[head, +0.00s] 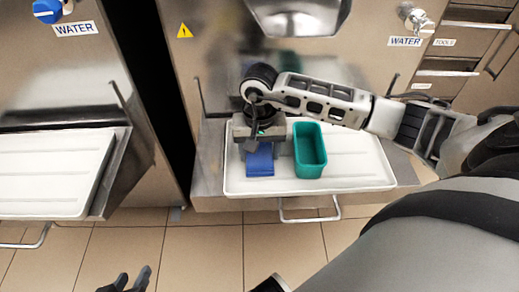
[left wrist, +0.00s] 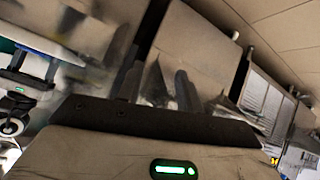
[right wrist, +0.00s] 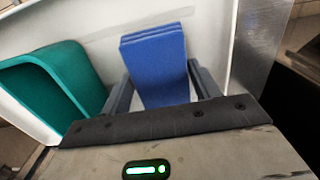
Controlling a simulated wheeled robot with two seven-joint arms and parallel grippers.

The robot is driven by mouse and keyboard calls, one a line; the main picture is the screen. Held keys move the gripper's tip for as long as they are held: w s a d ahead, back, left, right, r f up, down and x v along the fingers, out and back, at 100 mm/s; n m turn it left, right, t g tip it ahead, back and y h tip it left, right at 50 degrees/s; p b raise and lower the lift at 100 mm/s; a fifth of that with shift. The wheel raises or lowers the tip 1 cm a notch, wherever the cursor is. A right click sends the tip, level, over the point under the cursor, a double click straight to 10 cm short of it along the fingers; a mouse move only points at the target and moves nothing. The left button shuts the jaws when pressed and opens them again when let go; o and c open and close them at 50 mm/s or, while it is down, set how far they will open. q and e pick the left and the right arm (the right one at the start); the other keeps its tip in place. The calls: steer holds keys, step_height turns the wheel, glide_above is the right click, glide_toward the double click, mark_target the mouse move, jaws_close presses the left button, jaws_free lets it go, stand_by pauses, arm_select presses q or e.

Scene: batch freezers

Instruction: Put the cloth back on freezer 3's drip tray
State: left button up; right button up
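The folded blue cloth (head: 260,161) is at the left part of the white drip tray (head: 352,183) under the right-hand freezer. My right gripper (head: 262,139) points down over the cloth. In the right wrist view the cloth (right wrist: 158,68) lies between the two fingers (right wrist: 160,84), which meet its side edges. I cannot tell whether the cloth's underside touches the tray. My left gripper (head: 130,281) is low at the bottom edge of the head view, away from the trays. Its fingers (left wrist: 172,88) are apart with nothing between them.
A teal open container (head: 310,150) stands on the same tray, just right of the cloth. A second white tray (head: 50,172) is at the left freezer and looks empty. A dark gap (head: 150,80) separates the freezers. A metal bar handle (head: 308,217) juts out below the tray.

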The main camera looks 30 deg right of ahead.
mark_target(260, 153)
arm_select(q)
steer(key=shift+r, duration=0.1)
arm_select(e)
steer(key=o, duration=0.3)
steer(key=shift+o, duration=0.2)
arm_select(q)
steer(key=r, duration=0.1)
steer(key=r+p, duration=0.1)
steer(key=a+r+p, duration=0.1)
steer(key=shift+s+r+t, duration=0.1)
steer(key=shift+s+t, duration=0.15)
steer(key=shift+t, duration=0.15)
arm_select(e)
step_height(260, 153, up, 12)
